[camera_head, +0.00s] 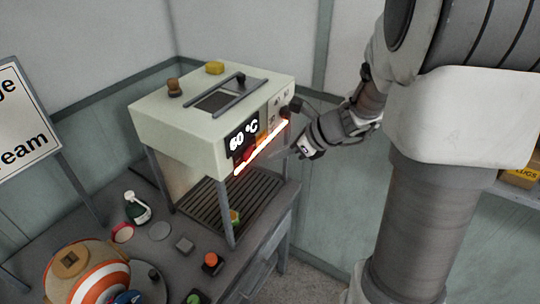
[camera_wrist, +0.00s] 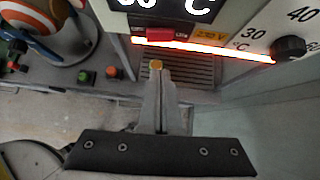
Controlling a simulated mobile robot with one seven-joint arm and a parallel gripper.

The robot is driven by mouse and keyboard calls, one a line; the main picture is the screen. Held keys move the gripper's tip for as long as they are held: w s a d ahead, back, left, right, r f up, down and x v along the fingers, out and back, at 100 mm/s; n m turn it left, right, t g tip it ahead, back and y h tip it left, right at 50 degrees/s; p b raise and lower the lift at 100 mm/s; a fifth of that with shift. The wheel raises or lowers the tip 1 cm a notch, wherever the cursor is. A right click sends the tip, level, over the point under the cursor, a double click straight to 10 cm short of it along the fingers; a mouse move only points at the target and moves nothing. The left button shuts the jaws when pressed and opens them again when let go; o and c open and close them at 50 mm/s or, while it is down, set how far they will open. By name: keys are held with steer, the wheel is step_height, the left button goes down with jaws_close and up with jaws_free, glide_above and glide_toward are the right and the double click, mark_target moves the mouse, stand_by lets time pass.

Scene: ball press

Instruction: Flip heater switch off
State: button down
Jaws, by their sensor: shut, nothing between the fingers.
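The heater is a cream box-shaped machine (camera_head: 170,128) on legs, with a display reading 60 °C (camera_head: 243,137). In the wrist view a red switch-like part (camera_wrist: 160,34) sits on its front panel below the display (camera_wrist: 175,8), above a glowing orange-white strip (camera_wrist: 215,48). I cannot tell the switch's position. My gripper (camera_head: 294,153) is in front of the machine's right front side. In the wrist view my gripper (camera_wrist: 157,78) is shut and empty, its fingertips below the red part and apart from it in the picture.
A black dial (camera_wrist: 289,47) with numbers is right of the strip. A slatted grate (camera_head: 215,200) lies under the machine. Open floor lies to the right.

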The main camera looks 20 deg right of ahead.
steer(key=v, duration=0.8)
steer(key=b, duration=0.2)
steer(key=n+b, duration=0.1)
steer(key=b, duration=0.2)
steer(key=shift+w+d+f+g, duration=0.15)
steer(key=shift+d+f+g, duration=0.05)
steer(key=shift+d+g, duration=0.1)
steer(key=shift+r+y+b, duration=0.1)
steer(key=shift+y+b, duration=0.2)
steer(key=shift+r, duration=0.25)
